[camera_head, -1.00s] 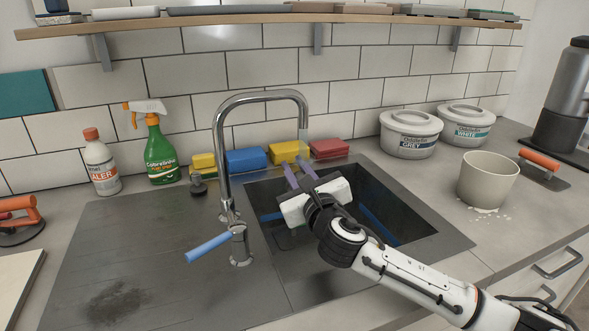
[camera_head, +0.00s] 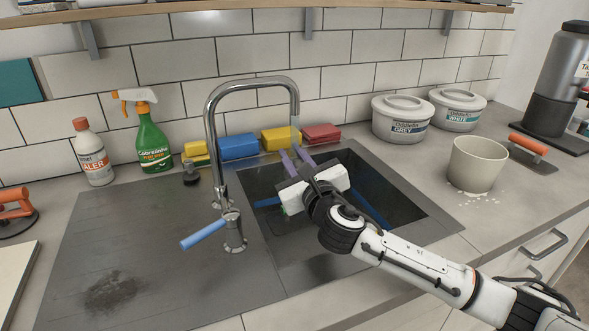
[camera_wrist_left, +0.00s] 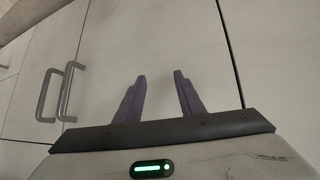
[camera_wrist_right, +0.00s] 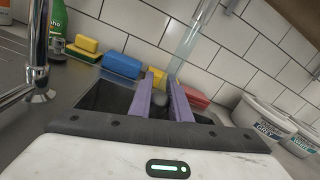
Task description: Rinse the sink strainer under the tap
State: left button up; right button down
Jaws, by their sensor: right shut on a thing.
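My right gripper (camera_head: 296,154) reaches over the dark sink (camera_head: 405,207), its fingers just below the spout of the chrome tap (camera_head: 211,140). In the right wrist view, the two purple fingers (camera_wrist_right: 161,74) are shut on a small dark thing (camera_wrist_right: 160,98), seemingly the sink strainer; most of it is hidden. A pale see-through water stream (camera_wrist_right: 187,45) comes down behind the fingertips. The tap's blue lever (camera_head: 203,234) points toward the front left. My left gripper (camera_wrist_left: 160,75) is open and empty in front of pale cabinet fronts, outside the head view.
Coloured sponges, among them a blue one (camera_head: 238,146), line the back of the sink. A green spray bottle (camera_head: 150,147) and white bottle (camera_head: 92,155) stand left. Lidded tubs (camera_head: 400,122) and a beige cup (camera_head: 476,164) stand right.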

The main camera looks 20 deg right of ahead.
jog(key=shift+a+r, duration=0.1)
jog(key=shift+w+a+p, duration=0.3)
jog(key=shift+w+a, duration=0.05)
jog(key=shift+a, duration=0.05)
jog(key=shift+s+d+p, duration=0.35)
jog(key=shift+d+p, duration=0.15)
